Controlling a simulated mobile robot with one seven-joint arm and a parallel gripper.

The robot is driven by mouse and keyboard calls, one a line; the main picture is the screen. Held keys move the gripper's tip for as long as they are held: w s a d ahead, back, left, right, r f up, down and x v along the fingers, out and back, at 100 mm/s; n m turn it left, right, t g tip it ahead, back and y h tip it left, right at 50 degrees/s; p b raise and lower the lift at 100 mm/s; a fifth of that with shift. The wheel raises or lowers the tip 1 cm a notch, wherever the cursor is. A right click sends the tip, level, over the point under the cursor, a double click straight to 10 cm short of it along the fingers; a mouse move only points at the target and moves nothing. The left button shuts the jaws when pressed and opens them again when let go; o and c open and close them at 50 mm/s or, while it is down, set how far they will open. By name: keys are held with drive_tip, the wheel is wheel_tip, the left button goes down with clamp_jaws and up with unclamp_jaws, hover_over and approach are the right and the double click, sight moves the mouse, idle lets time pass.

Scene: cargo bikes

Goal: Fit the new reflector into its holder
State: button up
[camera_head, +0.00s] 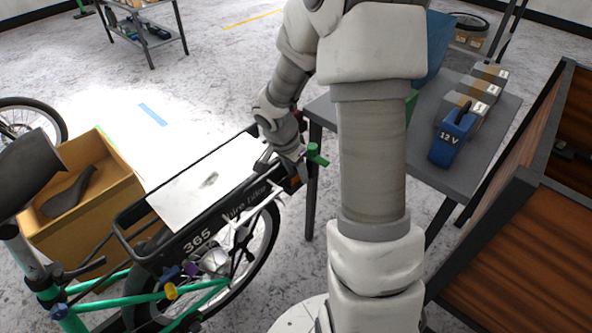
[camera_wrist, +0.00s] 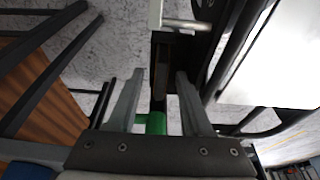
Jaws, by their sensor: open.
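My gripper (camera_head: 291,163) is at the rear end of the cargo bike's rack (camera_head: 225,215). In the wrist view its two grey fingers (camera_wrist: 159,75) are apart, one on each side of a narrow black part (camera_wrist: 160,75), which may be the holder. A green piece (camera_wrist: 153,123) shows between the fingers near the palm; a green piece (camera_head: 317,155) also shows beside the gripper in the head view. A small orange patch (camera_head: 292,185) shows just below the gripper; I cannot tell whether it is the reflector. Contact between fingers and parts is unclear.
A grey table (camera_head: 475,150) on the right bears a blue 12 V unit (camera_head: 453,135) and several boxes. A wooden-panelled cargo box (camera_head: 520,240) stands at right.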

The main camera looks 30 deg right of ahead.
drive_tip(key=shift+r, duration=0.1)
drive_tip(key=p+v, duration=0.6)
drive_tip(key=v, duration=1.1)
drive_tip(key=s+a+r+n+t+y+p, duration=0.15)
drive_tip(key=s+a+r+n, duration=0.25)
drive_tip(key=s+r+n, duration=0.4)
drive_tip(key=s+a+r+n+t+y, duration=0.2)
drive_tip(key=s+a+r+n+t, duration=0.15)
drive_tip(key=s+r+n, duration=0.4)
wheel_tip(320, 180, up, 19)
drive_tip(key=s+m+p, duration=0.1)
drive_tip(key=p, duration=1.9)
drive_tip(key=shift+s+a, duration=0.3)
drive_tip(key=shift+s, duration=0.05)
drive_tip(key=shift+d+f+m+h, duration=0.1)
drive_tip(key=shift+f+m+h, duration=0.05)
drive_tip(key=shift+m+h, duration=0.1)
